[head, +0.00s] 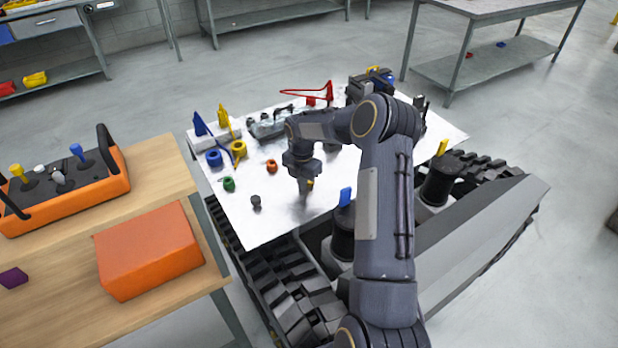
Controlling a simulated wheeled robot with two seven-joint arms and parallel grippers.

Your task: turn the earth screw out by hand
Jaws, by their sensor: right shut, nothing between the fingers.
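My right gripper (305,190) points down over the bare front part of the white plate (258,228) on the tracked carrier. Its fingers are shut with nothing seen between them. A small yellow piece (310,184) shows right beside the fingers, partly hidden by them; I cannot tell whether they touch. I cannot clearly single out the earth screw. A small dark grey knob (256,202) and a green knob (229,184) stand left of the gripper, and an orange-red knob (271,166) stands behind it to the left. My left gripper is not in view.
A wooden bench at left holds an orange box (150,250) and a control box (120,170). Black tracks (300,300) flank the carrier.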

